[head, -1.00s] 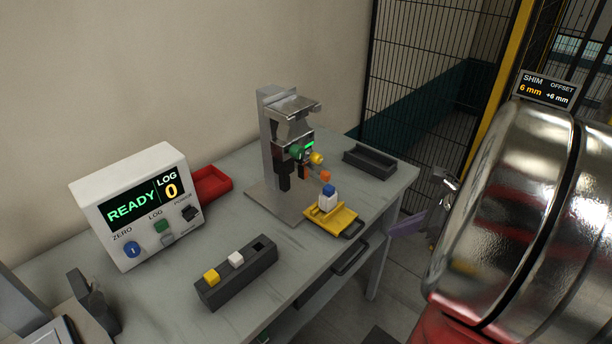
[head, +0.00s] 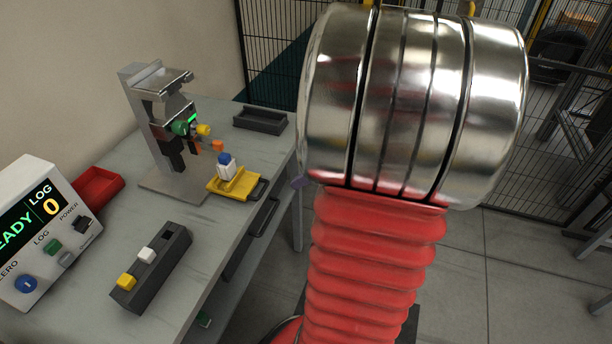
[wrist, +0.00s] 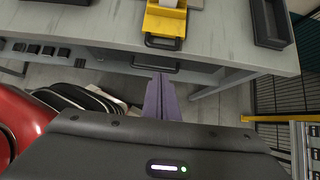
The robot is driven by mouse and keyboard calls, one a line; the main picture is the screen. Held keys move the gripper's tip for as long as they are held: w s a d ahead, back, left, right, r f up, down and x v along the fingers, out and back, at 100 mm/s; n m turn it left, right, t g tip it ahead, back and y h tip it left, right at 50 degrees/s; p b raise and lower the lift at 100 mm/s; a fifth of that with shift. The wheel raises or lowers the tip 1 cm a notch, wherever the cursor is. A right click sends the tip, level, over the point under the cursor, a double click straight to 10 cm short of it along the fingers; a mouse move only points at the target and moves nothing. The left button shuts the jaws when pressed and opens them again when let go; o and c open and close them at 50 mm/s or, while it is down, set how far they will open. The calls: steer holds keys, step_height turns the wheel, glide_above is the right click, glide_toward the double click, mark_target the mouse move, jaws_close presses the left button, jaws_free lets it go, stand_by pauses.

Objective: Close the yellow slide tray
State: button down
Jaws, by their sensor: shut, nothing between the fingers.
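The yellow slide tray (head: 235,184) sticks out from the base of the grey clamp stand (head: 150,130) toward the table's front edge. A white block with a blue top (head: 226,167) sits upright on it. The tray's dark handle (head: 258,189) faces the front edge. The tray (wrist: 165,22) and its handle (wrist: 163,41) also show at the top of the wrist view. My gripper (wrist: 160,80) is shut and empty, its purple fingers pointing at the table's front edge, apart from the handle. In the head view my arm hides most of the gripper.
A dark open bin (head: 260,120) stands behind the tray. A dark block holder (head: 152,270) with yellow and white blocks, a red bin (head: 97,187) and a white display box (head: 35,232) stand on the left. A drawer handle (head: 263,217) sits below the table's front edge.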

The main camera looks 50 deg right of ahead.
steer(key=w+a+f, duration=0.2)
steer(key=w+f, duration=0.3)
steer(key=w, duration=0.2)
steer(key=shift+a+f, duration=0.2)
steer(key=shift+a, duration=0.1)
steer(key=shift+w, duration=0.15)
